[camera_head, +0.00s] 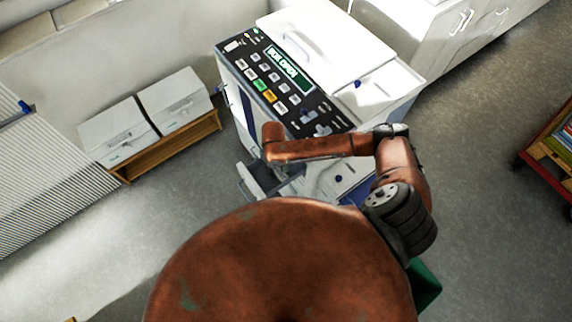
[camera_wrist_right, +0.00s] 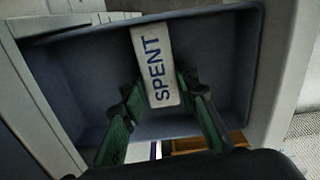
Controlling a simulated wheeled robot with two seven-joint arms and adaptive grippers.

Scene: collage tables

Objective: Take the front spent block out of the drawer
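In the right wrist view, a white block (camera_wrist_right: 153,52) lettered SPENT in blue lies in the grey drawer (camera_wrist_right: 215,45). My right gripper (camera_wrist_right: 160,88) is inside the drawer, its green-padded fingers spread on either side of the block's near end. A narrow gap seems to show beside each fingertip; contact is not clear. No other spent block shows in this view. In the head view the drawer (camera_head: 249,183) stands out from the front of the white machine (camera_head: 318,40). My rust-coloured right arm covers part of it. My left gripper is not in view.
The machine's panel has several buttons and a display (camera_head: 289,68) reading BOX OPEN. Two pale boxes (camera_head: 118,130) (camera_head: 175,100) rest on a wooden stand (camera_head: 172,147) at left. A red cart (camera_head: 543,165) is at the right edge. Grey floor is clear on both sides.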

